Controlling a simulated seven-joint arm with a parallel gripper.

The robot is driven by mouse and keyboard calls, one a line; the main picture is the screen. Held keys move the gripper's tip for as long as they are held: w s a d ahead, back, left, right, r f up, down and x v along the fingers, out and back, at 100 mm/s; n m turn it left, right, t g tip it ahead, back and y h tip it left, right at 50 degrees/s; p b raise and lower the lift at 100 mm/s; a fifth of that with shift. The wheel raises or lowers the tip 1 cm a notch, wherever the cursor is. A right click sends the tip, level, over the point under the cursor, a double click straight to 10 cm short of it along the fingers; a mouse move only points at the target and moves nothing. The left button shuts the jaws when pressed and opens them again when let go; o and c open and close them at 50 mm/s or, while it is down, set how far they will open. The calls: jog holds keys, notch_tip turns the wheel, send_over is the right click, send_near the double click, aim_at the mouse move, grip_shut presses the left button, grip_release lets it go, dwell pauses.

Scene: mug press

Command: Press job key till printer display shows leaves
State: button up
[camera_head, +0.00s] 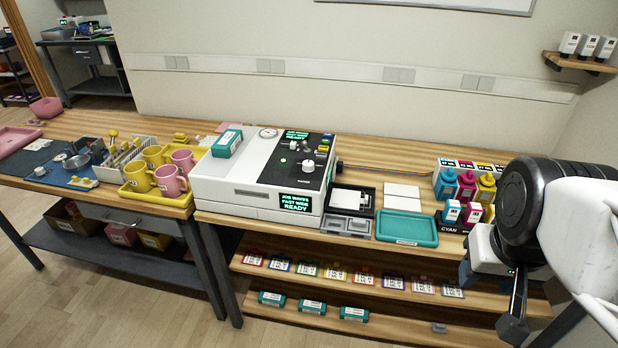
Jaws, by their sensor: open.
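The white printer (240,190) with a black top panel stands mid-table. Its front display (295,202) shows green text that reads "JOB WAVES FAST WIDE READY". A second display (297,135) on the top panel also has green text, too small to read surely. A group of small coloured keys (323,149) sits at the panel's right rear, beside light knobs (307,166). I cannot tell which key is the job key. My gripper (490,292) is open at the far right, in front of the table edge and well apart from the printer. It is partly hidden by my arm.
Ink bottles and cartridges (464,190) stand right of the printer, near my arm. A teal tray (407,228) and white cards (403,190) lie between. Yellow and pink mugs (171,180) stand close on the left. A teal box (227,143) rests on the printer's left top.

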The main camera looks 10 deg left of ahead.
grip_shut()
dwell(1.5)
